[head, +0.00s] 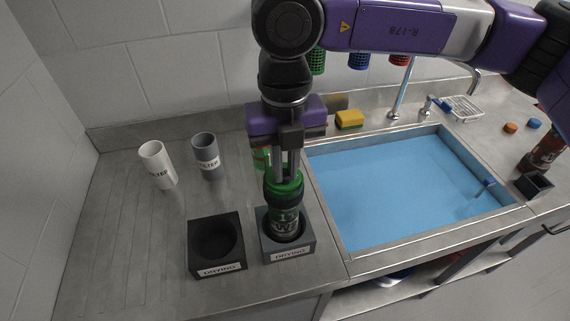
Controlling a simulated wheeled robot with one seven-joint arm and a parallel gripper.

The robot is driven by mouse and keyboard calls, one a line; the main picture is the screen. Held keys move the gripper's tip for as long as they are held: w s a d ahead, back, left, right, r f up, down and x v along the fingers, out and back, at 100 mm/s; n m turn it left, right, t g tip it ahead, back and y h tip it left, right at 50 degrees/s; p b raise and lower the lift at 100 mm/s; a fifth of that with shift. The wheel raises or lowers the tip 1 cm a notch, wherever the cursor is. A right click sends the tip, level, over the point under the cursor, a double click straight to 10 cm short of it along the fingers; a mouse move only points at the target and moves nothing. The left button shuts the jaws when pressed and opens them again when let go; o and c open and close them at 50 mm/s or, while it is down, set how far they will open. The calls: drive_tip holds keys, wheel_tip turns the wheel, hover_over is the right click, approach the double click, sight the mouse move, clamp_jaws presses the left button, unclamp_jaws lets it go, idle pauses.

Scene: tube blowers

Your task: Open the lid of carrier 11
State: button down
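The carrier (285,225), a cylinder with a green top and a dark label that seems to read 11, stands upright in a dark drying block (289,250) at the counter's front. Its green lid (284,187) is on top and looks closed. My gripper (286,174) points down directly over the lid, with its fingertips at or just above it. The fingers overlap the lid in this view, so I cannot tell whether they grip it.
An empty drying block (216,243) stands left of the carrier. A white filter cup (158,165) and a grey one (206,155) stand further back. A blue-filled sink (410,190) is at right. A yellow sponge (349,118) lies behind it.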

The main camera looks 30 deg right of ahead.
drive_tip(key=shift+d+f+n+b, duration=0.1)
drive_tip(key=shift+n+b, duration=0.2)
drive_tip(key=shift+b, duration=0.2)
drive_tip(key=shift+d+f+n+b, duration=0.2)
drive_tip(key=shift+n+b, duration=0.3)
drive_tip(key=shift+b, duration=0.4)
drive_tip(key=d+n+b, duration=0.1)
drive_tip(key=n+b, duration=0.1)
drive_tip(key=b, duration=0.1)
drive_tip(key=shift+s+d, duration=0.1)
drive_tip(key=n+b, duration=0.1)
drive_tip(key=d+n+b, duration=0.1)
drive_tip(key=n, duration=0.1)
drive_tip(key=shift+r+b, duration=0.1)
drive_tip(key=shift+b, duration=0.2)
drive_tip(key=shift+w+d+r+n+b, duration=0.1)
drive_tip(key=shift+w+d+n+b, duration=0.6)
drive_tip(key=shift+n, duration=1.8)
drive_tip(key=shift+w+d+r+n+b, duration=0.1)
drive_tip(key=shift+w+d+n+b, duration=0.6)
drive_tip(key=shift+n, duration=1.8)
drive_tip(key=shift+w+d+n+b, duration=0.35)
drive_tip(key=shift+w+n, duration=0.65)
drive_tip(key=shift+n, duration=1.5)
